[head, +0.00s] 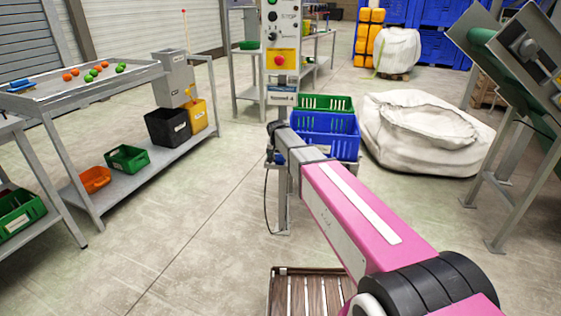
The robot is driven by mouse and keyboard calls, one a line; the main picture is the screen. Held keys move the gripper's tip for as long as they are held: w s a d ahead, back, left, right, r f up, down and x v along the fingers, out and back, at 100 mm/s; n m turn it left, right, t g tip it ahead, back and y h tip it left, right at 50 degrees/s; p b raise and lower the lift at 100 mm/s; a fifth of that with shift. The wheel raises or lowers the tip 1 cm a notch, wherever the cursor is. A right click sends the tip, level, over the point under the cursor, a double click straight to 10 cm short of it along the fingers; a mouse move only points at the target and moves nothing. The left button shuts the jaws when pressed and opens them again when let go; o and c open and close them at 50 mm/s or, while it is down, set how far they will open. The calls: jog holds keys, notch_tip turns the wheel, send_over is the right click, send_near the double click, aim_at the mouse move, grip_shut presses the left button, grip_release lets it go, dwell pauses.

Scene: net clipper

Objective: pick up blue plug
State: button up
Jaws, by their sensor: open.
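A small blue piece (279,158), which may be the blue plug, shows just below the far end of my pink arm, beside the machine's stand. A thin dark cable hangs near it. It is too small and too partly covered to be sure. My gripper (275,129) is the small dark end of the arm, open, in front of the machine and close above the blue piece. Its fingers are hard to make out, and I cannot tell whether it touches anything. The machine's grey control column (282,60) stands behind, with a red button on a yellow plate.
A blue crate (325,137) and a green crate (326,102) stand right of the column. A white bulk bag (420,140) lies farther right. A grey table (120,84) with orange and green balls is at left. A slatted wooden piece (300,292) is below. Floor between is clear.

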aim_at(280, 158)
jog(key=shift+x, duration=2.4)
jog(key=c, duration=1)
jog(key=shift+c, duration=0.2)
jog(key=s+d+r, duration=0.2)
jog(key=d+r, duration=0.2)
jog(key=d, duration=0.2)
jog(key=s+d+r, duration=0.2)
jog(key=d+r, duration=0.2)
jog(key=d, duration=0.3)
jog(key=shift+s, duration=0.35)
jog(key=shift+d, duration=0.1)
